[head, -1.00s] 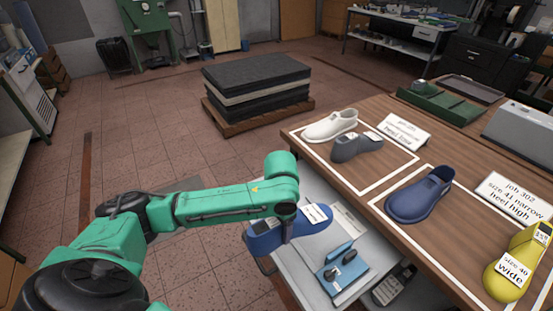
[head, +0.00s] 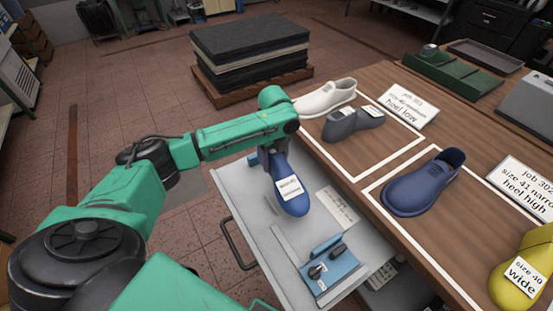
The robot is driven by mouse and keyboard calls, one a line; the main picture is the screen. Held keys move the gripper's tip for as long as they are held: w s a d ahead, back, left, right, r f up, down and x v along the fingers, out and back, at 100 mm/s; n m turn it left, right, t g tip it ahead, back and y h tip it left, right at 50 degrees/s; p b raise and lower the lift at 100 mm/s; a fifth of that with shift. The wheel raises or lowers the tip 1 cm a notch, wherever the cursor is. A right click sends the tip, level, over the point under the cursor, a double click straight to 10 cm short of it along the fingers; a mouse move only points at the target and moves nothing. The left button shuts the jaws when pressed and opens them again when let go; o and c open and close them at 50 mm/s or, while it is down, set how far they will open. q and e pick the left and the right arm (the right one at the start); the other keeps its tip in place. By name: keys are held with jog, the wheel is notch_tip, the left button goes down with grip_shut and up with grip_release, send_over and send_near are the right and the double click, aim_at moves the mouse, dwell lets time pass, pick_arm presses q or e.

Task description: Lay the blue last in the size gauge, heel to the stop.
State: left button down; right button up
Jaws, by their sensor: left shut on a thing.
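The blue last (head: 294,204), with a white label on it, is in my left gripper (head: 271,160). The gripper is shut on its far end. The last hangs over the open drawer, with its rounded end toward the viewer; I cannot tell the gap below it. A long green fixture (head: 452,75) with a low tray and a small grey knob stands at the back of the bench; it may be the size gauge, but I cannot tell for sure. My right gripper is not in view.
The drawer (head: 240,192) holds a card and a blue holder (head: 332,278) with dark pieces. On the bench are a white shoe (head: 326,97), a grey last (head: 353,124), a blue shoe (head: 424,184), a yellow last (head: 528,270) and cards. A dark tray (head: 486,55) lies behind.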

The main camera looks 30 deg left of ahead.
pick_arm(q)
jog(key=shift+w+f, duration=0.25)
jog(key=shift+f, duration=0.55)
jog(key=shift+s+f+b, duration=0.15)
jog(key=shift+f+b, duration=0.3)
jog(key=shift+f, duration=0.5)
jog(key=shift+f+n+b, duration=0.3)
jog(key=shift+f+b, duration=0.3)
jog(key=shift+f, duration=1.2)
jog(key=shift+f, duration=0.15)
grip_release()
notch_tip(320, 180, up, 15)
jog(key=shift+s+a+f+b, duration=0.1)
jog(key=shift+f+b, duration=0.05)
jog(key=shift+b, duration=0.15)
